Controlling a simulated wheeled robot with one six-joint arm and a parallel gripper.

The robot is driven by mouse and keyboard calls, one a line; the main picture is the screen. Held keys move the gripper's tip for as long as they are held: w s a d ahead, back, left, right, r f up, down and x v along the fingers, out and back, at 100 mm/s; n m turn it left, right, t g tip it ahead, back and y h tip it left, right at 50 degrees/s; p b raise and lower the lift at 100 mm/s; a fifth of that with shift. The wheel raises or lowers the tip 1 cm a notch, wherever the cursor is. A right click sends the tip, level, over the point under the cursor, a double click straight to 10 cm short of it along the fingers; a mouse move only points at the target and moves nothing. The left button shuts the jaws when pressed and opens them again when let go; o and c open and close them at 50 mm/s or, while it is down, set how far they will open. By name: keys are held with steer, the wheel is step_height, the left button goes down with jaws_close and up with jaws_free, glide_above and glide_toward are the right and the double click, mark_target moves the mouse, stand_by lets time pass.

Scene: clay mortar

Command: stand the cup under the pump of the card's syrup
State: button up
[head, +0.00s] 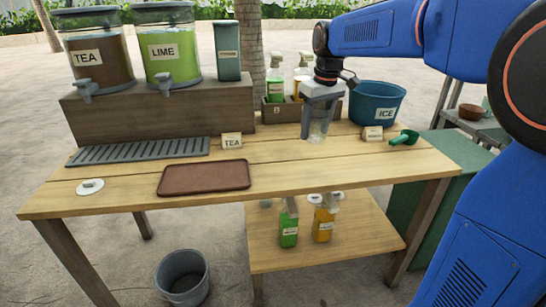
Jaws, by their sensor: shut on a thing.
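My gripper (319,112) is shut on a clear cup (318,132), upright at the right of the tabletop, in front of a wooden rack (284,113). I cannot tell whether the cup touches the table. Two pump bottles stand in the rack: a green syrup bottle (275,86) at left and an orange syrup bottle (298,82), partly hidden by my gripper. The rack's right part is hidden behind my gripper. A small card (372,133) stands right of the cup, its print too small to read. Another card (232,140) reads TEA.
A blue ICE bucket (378,103) and green scoop (404,138) are at right. Tea (98,55) and lime (165,48) dispensers stand on a wooden riser at left. A brown tray (204,178) lies in front. Spare green (288,229) and orange (323,224) bottles stand on the lower shelf.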

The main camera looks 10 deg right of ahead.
steer(key=shift+f, duration=4.65)
steer(key=shift+f, duration=0.15)
steer(key=o, duration=1)
steer(key=shift+o, duration=0.2)
